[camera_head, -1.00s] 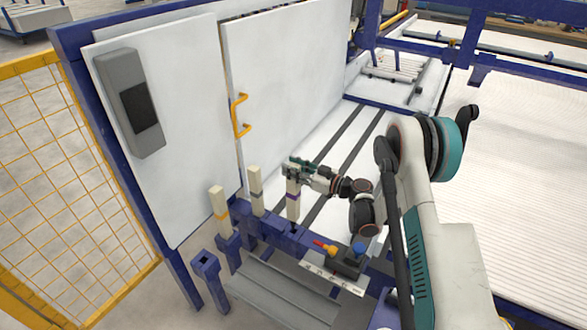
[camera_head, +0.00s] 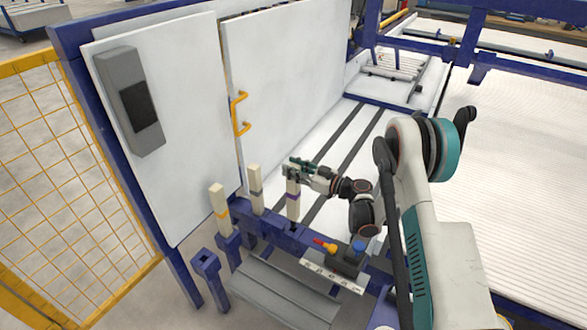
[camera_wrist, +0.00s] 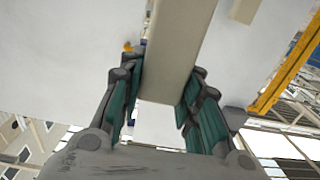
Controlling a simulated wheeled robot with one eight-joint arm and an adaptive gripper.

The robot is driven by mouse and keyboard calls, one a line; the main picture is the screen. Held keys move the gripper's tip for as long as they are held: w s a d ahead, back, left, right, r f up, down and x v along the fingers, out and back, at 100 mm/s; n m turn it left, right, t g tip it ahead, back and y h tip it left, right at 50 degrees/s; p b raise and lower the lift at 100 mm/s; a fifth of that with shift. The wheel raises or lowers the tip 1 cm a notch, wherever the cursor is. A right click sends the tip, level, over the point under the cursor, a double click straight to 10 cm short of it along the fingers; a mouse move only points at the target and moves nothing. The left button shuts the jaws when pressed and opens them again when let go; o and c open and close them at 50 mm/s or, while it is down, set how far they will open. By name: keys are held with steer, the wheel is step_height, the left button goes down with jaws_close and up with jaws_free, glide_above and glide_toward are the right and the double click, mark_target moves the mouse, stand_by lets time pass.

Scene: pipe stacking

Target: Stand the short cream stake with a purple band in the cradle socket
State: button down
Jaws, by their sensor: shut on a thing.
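The cream stake with a purple band (camera_head: 293,205) stands upright at the right of a row of stakes. My gripper (camera_head: 293,171) is shut on its upper part. In the wrist view, the cream stake (camera_wrist: 168,50) lies between the two green-padded fingers of my gripper (camera_wrist: 160,98). The stake's lower end is at or just above a dark socket opening (camera_head: 294,229) in the blue beam. I cannot tell whether its end is inside the opening.
A yellow-banded stake (camera_head: 219,207) and a grey-banded stake (camera_head: 255,188) stand to the left in blue holders. An empty blue post socket (camera_head: 206,262) is at front left. A white door (camera_head: 285,90) with a yellow handle (camera_head: 239,114) rises behind. Small coloured parts (camera_head: 345,252) lie at front right.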

mark_target(299, 185)
steer(key=shift+f, duration=0.15)
steer(key=shift+f, duration=1)
steer(key=shift+f, duration=1.3)
steer(key=shift+f, duration=1.05)
steer(key=c, duration=1.1)
jaws_free()
